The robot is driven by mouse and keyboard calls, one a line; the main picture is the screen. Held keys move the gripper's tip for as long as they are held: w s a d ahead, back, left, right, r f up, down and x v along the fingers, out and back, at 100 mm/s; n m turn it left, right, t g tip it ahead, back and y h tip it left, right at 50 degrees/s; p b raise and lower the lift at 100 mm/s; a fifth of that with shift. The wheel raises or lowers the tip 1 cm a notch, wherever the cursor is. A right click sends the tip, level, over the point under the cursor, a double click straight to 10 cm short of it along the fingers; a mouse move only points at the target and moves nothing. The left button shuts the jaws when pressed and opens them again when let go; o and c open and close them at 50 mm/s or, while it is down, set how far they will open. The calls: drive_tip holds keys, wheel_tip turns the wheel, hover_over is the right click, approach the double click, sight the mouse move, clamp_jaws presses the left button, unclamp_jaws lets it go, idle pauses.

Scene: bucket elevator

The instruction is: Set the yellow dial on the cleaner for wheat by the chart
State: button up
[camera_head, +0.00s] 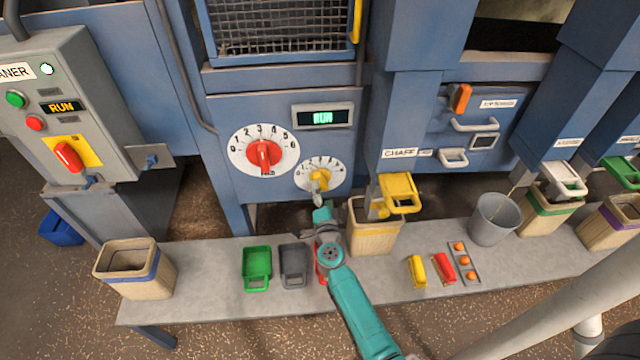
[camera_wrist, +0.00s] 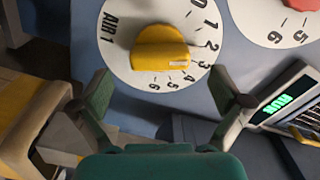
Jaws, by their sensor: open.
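The yellow dial (camera_head: 319,184) sits on a round white scale on the cleaner's blue front panel, right of and below a larger red dial. In the wrist view the yellow knob (camera_wrist: 160,48) is in full view on its numbered plate, marked AIR 1. A small pale mark shows on the knob's lower right; I cannot tell exactly which number it points at. My gripper (camera_wrist: 166,92) is open and empty, its fingers spread either side of the knob's lower part, apart from it. In the head view my gripper (camera_head: 321,207) is just below the dial. I see no readable wheat chart.
The red dial (camera_head: 264,154) and a green RUN display (camera_head: 323,117) are close by. Below stands a bench (camera_head: 210,285) with a green scoop (camera_head: 257,267), a grey scoop (camera_head: 293,264) and a bin (camera_head: 374,232) under the chaff spout. A control box (camera_head: 70,110) is at left.

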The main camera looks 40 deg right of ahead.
sight(321, 185)
drive_tip(key=shift+x, duration=2.1)
drive_tip(key=shift+d, duration=0.1)
drive_tip(key=c, duration=1.2)
drive_tip(key=shift+o, duration=0.2)
drive_tip(key=m, duration=0.5)
